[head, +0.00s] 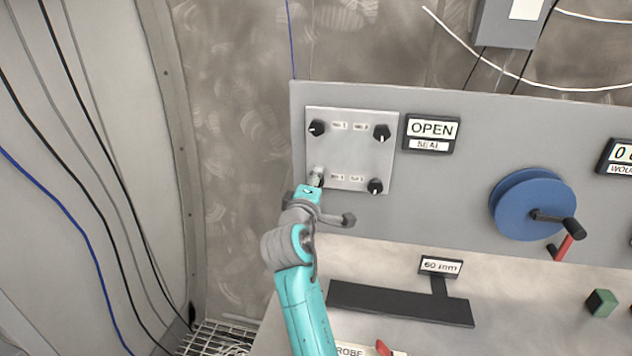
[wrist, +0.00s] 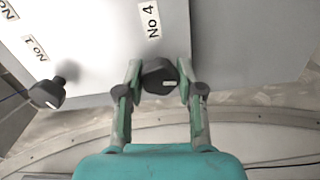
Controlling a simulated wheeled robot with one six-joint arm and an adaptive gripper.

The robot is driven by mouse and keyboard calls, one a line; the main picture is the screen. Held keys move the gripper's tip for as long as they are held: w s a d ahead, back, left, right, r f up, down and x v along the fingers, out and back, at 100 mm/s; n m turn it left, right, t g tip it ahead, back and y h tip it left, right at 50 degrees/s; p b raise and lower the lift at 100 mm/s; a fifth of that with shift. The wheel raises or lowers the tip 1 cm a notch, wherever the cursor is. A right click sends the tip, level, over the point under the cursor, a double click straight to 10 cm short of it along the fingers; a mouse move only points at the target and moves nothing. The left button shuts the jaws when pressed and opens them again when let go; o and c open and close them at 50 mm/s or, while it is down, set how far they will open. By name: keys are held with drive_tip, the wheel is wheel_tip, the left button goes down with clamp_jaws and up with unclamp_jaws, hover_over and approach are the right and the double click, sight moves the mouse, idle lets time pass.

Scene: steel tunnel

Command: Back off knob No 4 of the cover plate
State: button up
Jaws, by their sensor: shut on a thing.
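The cover plate (head: 352,150) is a pale square on the grey panel, with a black knob near each corner. In the wrist view, knob No 4 (wrist: 160,77) is dark with a white mark, beside its "No 4" label (wrist: 153,18) on the plate (wrist: 110,40). My gripper (wrist: 160,86) has a finger on each side of this knob and is shut on it. In the head view my gripper (head: 316,178) is at the plate's lower left corner and hides most of the knob there. Knob No 1 (wrist: 47,94) is to the left in the wrist view.
A sign reading "OPEN" over "SEAL" (head: 431,133) is right of the plate. A "60 mm" sign (head: 440,266), a black bar (head: 400,303) and a green block (head: 602,303) are on the bench below.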

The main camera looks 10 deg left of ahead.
idle(0.4)
drive_tip(key=o, duration=1.2)
drive_tip(key=shift+c, duration=0.2)
drive_tip(key=s, duration=1.2)
drive_tip(key=shift+a, duration=0.2)
drive_tip(key=shift+s, duration=0.15)
